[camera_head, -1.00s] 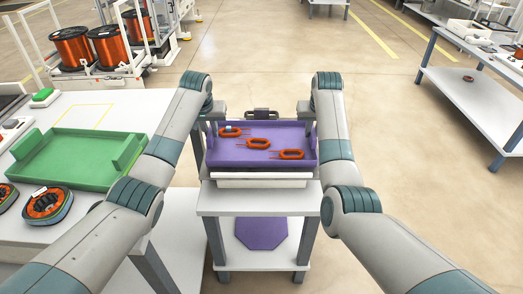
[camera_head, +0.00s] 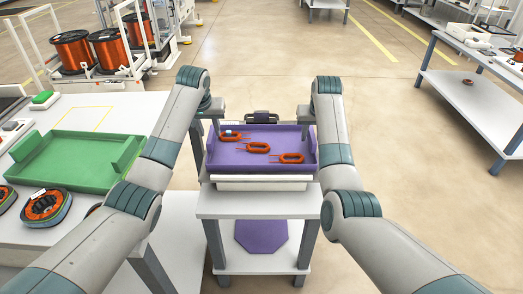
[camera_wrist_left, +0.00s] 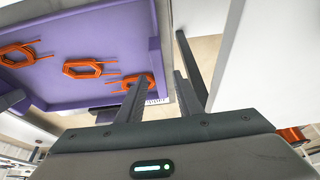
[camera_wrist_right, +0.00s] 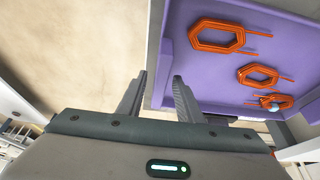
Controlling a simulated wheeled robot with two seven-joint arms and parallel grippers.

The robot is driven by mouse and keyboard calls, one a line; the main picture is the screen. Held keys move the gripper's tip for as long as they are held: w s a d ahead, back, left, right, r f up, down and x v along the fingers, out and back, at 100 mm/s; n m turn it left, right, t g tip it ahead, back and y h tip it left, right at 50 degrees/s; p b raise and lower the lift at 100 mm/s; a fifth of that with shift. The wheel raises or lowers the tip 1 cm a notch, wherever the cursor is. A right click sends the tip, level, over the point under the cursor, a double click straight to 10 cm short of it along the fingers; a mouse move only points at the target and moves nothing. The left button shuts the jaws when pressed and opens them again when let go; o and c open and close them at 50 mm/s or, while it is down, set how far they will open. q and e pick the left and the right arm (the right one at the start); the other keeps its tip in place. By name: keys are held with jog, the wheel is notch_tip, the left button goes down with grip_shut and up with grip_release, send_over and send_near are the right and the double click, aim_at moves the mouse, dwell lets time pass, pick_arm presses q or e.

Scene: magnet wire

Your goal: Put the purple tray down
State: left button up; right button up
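The purple tray (camera_head: 225,158) sits level on the white top of a small stand and holds three orange wire coils (camera_head: 258,147). My left gripper (camera_head: 219,130) is at the tray's left side, and my right gripper (camera_head: 305,130) is at its right side. In the left wrist view the fingers (camera_wrist_left: 159,78) are spread on either side of the tray's side wall, with gaps showing. In the right wrist view the fingers (camera_wrist_right: 160,76) are likewise apart, straddling the other side wall. Contact at the fingertips is hard to see.
A green tray (camera_head: 75,165) and dark ring-shaped coils (camera_head: 45,206) are on the white table at left. A purple octagonal plate (camera_head: 262,237) lies on the stand's lower shelf. Copper spools (camera_head: 110,48) stand at the back left. A grey workbench (camera_head: 470,95) is at right.

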pick_arm(q)
jog(key=v, duration=0.8)
jog(key=shift+s+r, duration=0.15)
jog(key=shift+r, duration=0.15)
pick_arm(e)
jog(key=shift+r, duration=0.1)
jog(key=v, duration=1.1)
jog(key=shift+s+r, duration=0.25)
jog(key=shift+r, duration=0.1)
pick_arm(q)
jog(key=shift+r, duration=0.1)
pick_arm(e)
jog(key=shift+r, duration=0.1)
